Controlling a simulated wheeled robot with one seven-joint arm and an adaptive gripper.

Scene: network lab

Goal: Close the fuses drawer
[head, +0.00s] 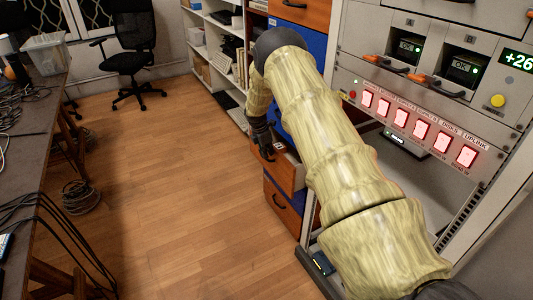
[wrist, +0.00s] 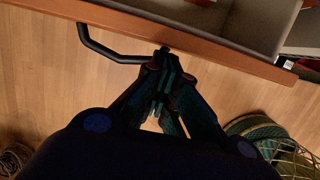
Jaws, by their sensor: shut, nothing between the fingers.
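An open drawer with an orange-brown front (head: 288,177) sticks out of the cabinet in the head view, partly hidden by my arm. I cannot read its label. In the wrist view its front (wrist: 215,42) crosses the top of the picture, with the grey inside beyond it. Its black bar handle (wrist: 100,52) juts from the front. My gripper (wrist: 163,55) is shut and empty, its fingertips close to the front at the handle's right end; I cannot tell whether they touch. In the head view my gripper (head: 262,143) is beside the drawer.
Another orange drawer front (head: 283,207) is below. A rack with lit red switches (head: 420,130) stands to the right. A cable-covered table (head: 40,110) is at left, an office chair (head: 135,45) at the back. Wooden floor (head: 185,180) between is clear. A wire basket (wrist: 285,150) shows in the wrist view.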

